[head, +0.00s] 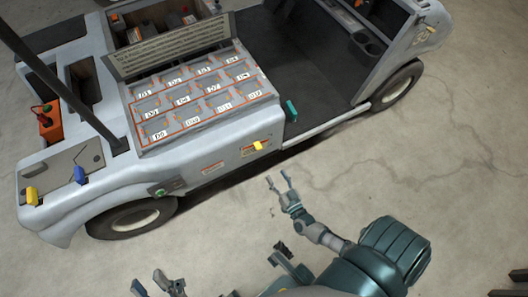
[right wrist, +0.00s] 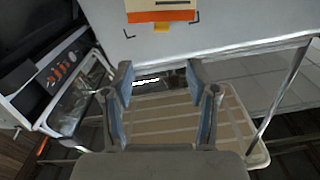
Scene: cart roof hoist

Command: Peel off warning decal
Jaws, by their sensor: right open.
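The warning decal (head: 247,150) is a small orange and pale label low on the cart's side panel, with a yellow tab (head: 258,146) at it. In the right wrist view the decal (right wrist: 160,15) shows at the top, cut off by the frame edge, and its yellow tab (right wrist: 163,27) hangs from the lower edge. My right gripper (head: 280,183) is open and empty, apart from the panel and below and right of the decal. Its open fingers (right wrist: 160,70) also show in the wrist view. My left gripper (head: 150,282) is open and empty at the bottom, away from the cart.
The grey cart (head: 240,128) fills the upper left, with a tray of labelled compartments (head: 190,95) on top. A second label (head: 212,168) and a green button (head: 160,192) lie left of the decal. A slatted tan surface (right wrist: 175,125) shows beyond my right fingers.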

